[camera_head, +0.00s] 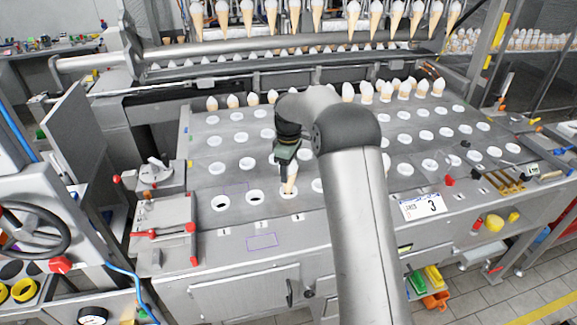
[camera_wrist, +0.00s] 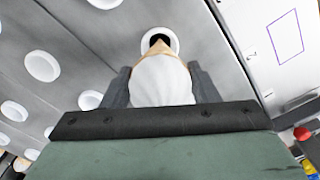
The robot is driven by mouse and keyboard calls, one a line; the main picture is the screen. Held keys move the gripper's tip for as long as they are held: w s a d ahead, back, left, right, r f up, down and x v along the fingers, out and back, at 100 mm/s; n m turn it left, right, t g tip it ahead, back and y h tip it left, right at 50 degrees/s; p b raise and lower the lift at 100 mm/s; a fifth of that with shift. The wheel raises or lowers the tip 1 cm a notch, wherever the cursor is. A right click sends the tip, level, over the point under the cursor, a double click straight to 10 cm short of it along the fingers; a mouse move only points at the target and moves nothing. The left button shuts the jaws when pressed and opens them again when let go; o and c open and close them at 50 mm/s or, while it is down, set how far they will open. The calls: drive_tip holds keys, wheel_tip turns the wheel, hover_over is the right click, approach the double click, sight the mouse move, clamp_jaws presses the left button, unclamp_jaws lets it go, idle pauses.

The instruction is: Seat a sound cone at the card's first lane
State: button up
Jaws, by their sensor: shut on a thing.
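My gripper (camera_head: 288,170) points down over the front row of the plate and is shut on a cone (camera_head: 291,184) with a white top. In the wrist view the cone's white top (camera_wrist: 162,82) sits between the two grey fingers (camera_wrist: 155,88). Its tan tip points at the dark opening of a white ring (camera_wrist: 173,36). In the head view this is the third front-row ring from the left (camera_head: 283,194). I cannot tell whether the tip is inside the opening or just above it. The card (camera_head: 422,206) on the front edge shows a large 3.
Two front-row rings at the left, the first (camera_head: 221,203) and the second (camera_head: 254,198), show dark, empty openings. A row of cones (camera_head: 233,101) stands along the plate's back edge. More cones (camera_head: 317,18) hang above. A red-handled fixture (camera_head: 163,225) stands at the left.

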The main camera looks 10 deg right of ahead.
drive_tip(key=shift+f+b, duration=1.2)
drive_tip(key=shift+f, duration=1.15)
drive_tip(key=o, duration=0.8)
wheel_tip(320, 180, up, 17)
drive_tip(key=shift+f+b, duration=0.1)
drive_tip(key=shift+b, duration=0.7)
drive_tip(key=shift+r, duration=0.3)
